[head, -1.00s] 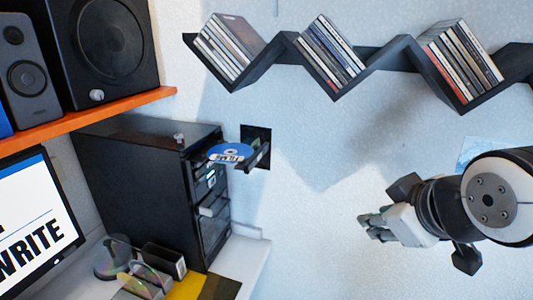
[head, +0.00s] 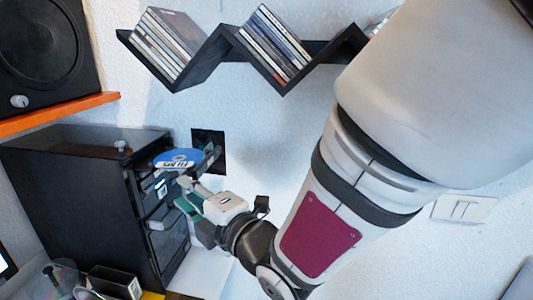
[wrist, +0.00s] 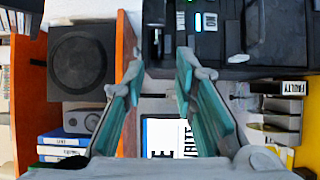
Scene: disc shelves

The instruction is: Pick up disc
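A blue disc (head: 178,160) with a white label lies on the extended tray at the upper front of the black computer tower (head: 80,190). My gripper (head: 186,192) is just below the disc in the head view, close to the tower's front. Its two teal-sided fingers stand apart with nothing between them in the wrist view (wrist: 160,62). I cannot tell the exact gap between the fingertips and the disc. In the wrist view I cannot make out the disc clearly.
A zigzag wall shelf (head: 225,45) holds several disc cases above. My arm covers the right side of the head view. An orange shelf (head: 60,113) with a black speaker (head: 45,50) is at the left.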

